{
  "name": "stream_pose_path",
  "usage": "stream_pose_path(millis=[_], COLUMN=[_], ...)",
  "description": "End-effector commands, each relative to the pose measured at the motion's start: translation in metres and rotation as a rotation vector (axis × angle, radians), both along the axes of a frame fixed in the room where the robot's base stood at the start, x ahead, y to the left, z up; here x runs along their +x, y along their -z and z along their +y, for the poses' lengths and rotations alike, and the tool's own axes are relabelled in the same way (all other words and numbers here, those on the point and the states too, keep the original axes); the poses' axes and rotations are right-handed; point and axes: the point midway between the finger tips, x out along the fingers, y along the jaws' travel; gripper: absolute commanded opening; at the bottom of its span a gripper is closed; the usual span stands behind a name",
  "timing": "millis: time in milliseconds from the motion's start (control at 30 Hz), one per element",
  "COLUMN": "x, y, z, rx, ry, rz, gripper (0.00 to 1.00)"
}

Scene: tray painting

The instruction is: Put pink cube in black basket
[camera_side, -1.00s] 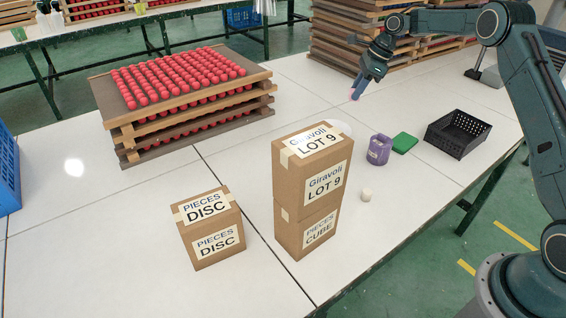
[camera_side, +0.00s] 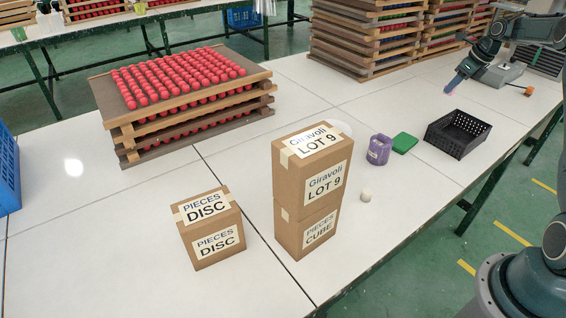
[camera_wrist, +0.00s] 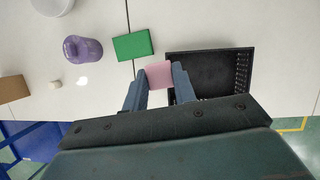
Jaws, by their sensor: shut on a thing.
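The pink cube (camera_wrist: 159,73) is between the two fingers of my gripper (camera_wrist: 158,82) in the wrist view. My gripper is shut on it. In the side view my gripper (camera_side: 455,85) holds the pink cube (camera_side: 450,88) above the table, behind the black basket. The black basket (camera_side: 437,140) stands on the table near its right edge, and its inside looks empty in the side view. In the wrist view the basket (camera_wrist: 210,52) shows just right of the cube, partly hidden by my right finger and gripper body.
A green block (camera_side: 404,143) and a purple container (camera_side: 378,150) stand left of the basket. A small white cylinder (camera_side: 366,195) is nearer the front. Stacked boxes (camera_side: 310,190) stand mid-table. Stacked wooden trays (camera_side: 365,40) stand at the back.

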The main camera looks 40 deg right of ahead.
Motion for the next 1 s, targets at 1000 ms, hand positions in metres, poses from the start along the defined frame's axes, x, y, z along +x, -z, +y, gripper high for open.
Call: stream_pose_path(millis=[1000], x=[-0.046], y=[0.054], z=[-0.045], rx=[0.004], ry=[0.143], rz=[0.001], gripper=[0.05])
